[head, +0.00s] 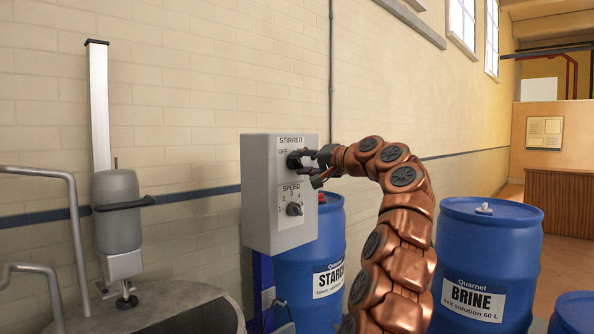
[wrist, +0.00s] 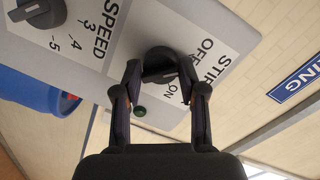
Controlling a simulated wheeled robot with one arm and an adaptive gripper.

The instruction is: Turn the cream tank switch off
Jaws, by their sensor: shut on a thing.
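No label reading "cream tank" shows. My gripper (head: 308,164) reaches in from the right and is shut on the STIRRER knob. In the wrist view, the STIRRER knob (wrist: 158,62) sits between the two fingers of my gripper (wrist: 162,78), beside the OFF and ON labels. The fingers partly cover it, and I cannot tell which label it points to. A small green lamp or button (wrist: 139,112) is near the fingers.
A grey stirrer motor (head: 117,210) on a post stands over a round tank (head: 215,312) at left, with bent grey pipes beside it. A blue STARCH drum (head: 330,235) is behind the box. A blue BRINE drum (head: 487,250) stands right of my arm.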

